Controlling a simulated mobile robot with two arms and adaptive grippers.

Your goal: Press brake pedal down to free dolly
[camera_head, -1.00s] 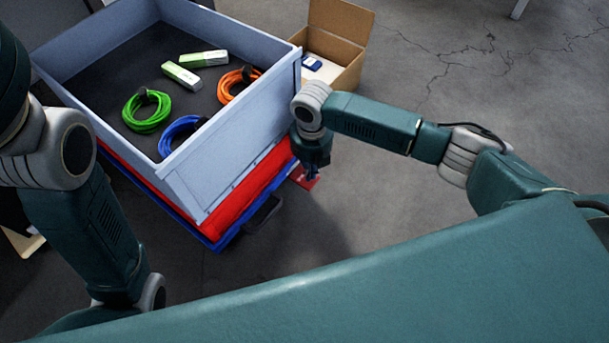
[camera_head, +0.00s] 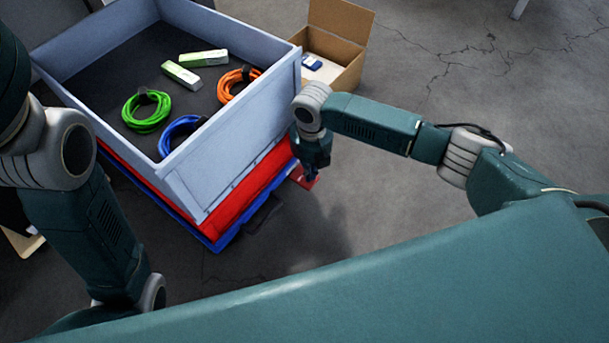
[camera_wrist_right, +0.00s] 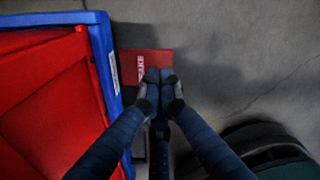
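The red brake pedal (camera_wrist_right: 135,62), with white lettering partly reading "BRAKE", sticks out beside the dolly's blue edge (camera_wrist_right: 103,75) in the right wrist view. In the head view only a small red part of the pedal (camera_head: 298,176) shows behind my right gripper (camera_head: 312,176). In the right wrist view my right gripper (camera_wrist_right: 160,76) has its fingertips together over the pedal's near right part, holding nothing. I cannot tell whether they touch it. The dolly's blue rim (camera_head: 222,243) also shows in the head view, with red above it. My left gripper is out of view.
A grey-blue bin (camera_head: 225,150) sits on the red and blue base, holding green, blue and orange cable coils and two green-white boxes. An open cardboard box (camera_head: 345,55) stands behind. The floor to the right is clear.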

